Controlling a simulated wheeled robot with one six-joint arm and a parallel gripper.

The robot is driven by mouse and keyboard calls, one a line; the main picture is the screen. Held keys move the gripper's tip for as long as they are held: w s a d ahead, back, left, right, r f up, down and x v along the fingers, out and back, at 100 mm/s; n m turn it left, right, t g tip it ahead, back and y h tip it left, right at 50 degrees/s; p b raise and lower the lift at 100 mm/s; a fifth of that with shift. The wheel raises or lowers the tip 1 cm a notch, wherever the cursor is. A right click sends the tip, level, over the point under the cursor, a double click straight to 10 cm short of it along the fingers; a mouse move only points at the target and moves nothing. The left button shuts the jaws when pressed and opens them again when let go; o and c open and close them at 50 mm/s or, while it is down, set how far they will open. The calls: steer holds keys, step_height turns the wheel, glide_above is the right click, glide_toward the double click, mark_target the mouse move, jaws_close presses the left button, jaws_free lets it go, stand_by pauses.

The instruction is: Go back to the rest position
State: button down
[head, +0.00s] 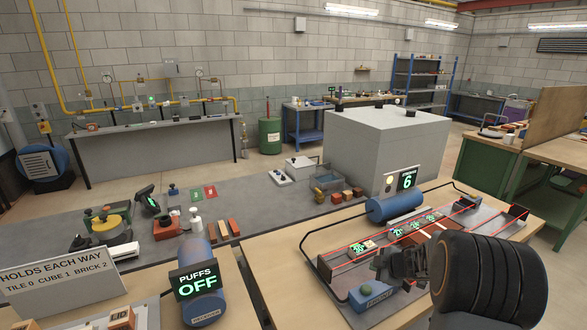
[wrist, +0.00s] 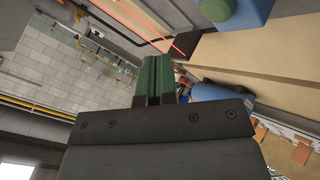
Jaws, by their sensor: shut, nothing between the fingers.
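My gripper (head: 384,262) is in the lower right of the head view, at the end of my dark ribbed arm. It hangs over the front part of the wooden table, near the blue block with a green dome (head: 372,296). In the wrist view my gripper's green fingers (wrist: 154,66) are together, with nothing visible between them. The wrist view is tilted, with the wall on the left and the table edge on the upper right. No rest position is marked in either view.
A long tray (head: 345,272) with red lines and several lit number displays lies beside my gripper. A "PUFFS OFF" display (head: 198,281) and a sign (head: 62,285) stand at the left.

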steer(key=s+d+r+m+g+h, duration=0.1)
steer(key=s+d+r+m+h, duration=0.25)
steer(key=d+m+h, duration=0.4)
steer(key=s+a+r+m+g, duration=0.25)
steer(key=s+a+m, duration=0.2)
steer(key=s, duration=0.35)
steer(key=s+a+r+m+y, duration=0.1)
steer(key=s+a+r+y, duration=0.1)
steer(key=s+a+r, duration=0.2)
steer(key=s+a+r+m+y, duration=0.1)
steer(key=s+a+r, duration=0.3)
steer(key=s+a, duration=0.4)
steer(key=a+y, duration=0.1)
steer(key=a, duration=0.3)
steer(key=shift+s+m, duration=0.4)
stand_by(3.0)
